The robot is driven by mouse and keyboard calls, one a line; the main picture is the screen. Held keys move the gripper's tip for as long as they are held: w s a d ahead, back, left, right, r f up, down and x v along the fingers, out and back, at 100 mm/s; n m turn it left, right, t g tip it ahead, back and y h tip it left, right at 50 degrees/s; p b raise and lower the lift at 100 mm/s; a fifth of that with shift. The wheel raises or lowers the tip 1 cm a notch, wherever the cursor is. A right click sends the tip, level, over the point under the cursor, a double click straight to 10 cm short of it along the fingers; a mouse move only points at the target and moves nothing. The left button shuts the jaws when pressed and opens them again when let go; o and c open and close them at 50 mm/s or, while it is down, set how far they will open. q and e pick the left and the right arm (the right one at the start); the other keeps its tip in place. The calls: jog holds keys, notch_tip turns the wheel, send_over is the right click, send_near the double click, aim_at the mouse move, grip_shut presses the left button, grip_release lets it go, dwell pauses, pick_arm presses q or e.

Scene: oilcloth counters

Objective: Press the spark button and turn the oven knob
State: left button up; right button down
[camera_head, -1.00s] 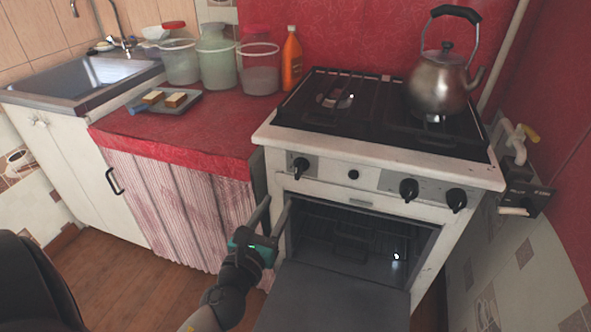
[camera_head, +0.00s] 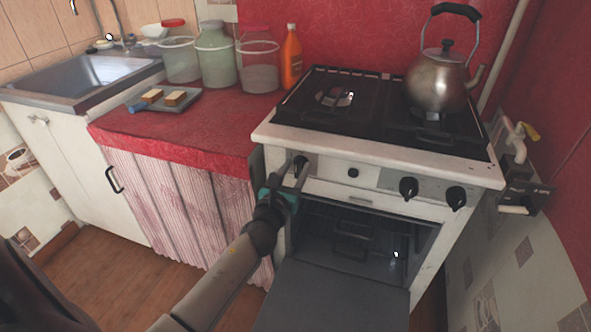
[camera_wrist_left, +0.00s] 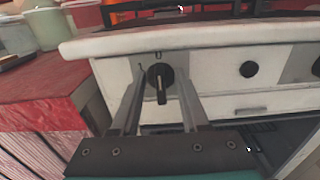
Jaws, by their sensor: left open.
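The stove's front panel carries a black knob (camera_head: 301,163) at its left end, a small round black button (camera_head: 353,173) beside it, and two more knobs (camera_head: 409,187) to the right. My left gripper (camera_head: 287,174) is open at the left knob. In the left wrist view the left knob (camera_wrist_left: 160,78) shows between and beyond the two open fingers (camera_wrist_left: 158,98), its grip bar pointing down. I cannot tell whether the fingers touch it. The round button also shows in the left wrist view (camera_wrist_left: 248,69), right of the fingers. My right gripper is not seen.
The oven door (camera_head: 335,298) hangs open below the panel, with the dark oven inside above it. A kettle (camera_head: 440,80) stands on the stove top. The red counter (camera_head: 190,135) to the left holds a small tray, jars and an orange bottle.

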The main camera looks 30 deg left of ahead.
pick_arm(q)
grip_shut()
dwell(0.4)
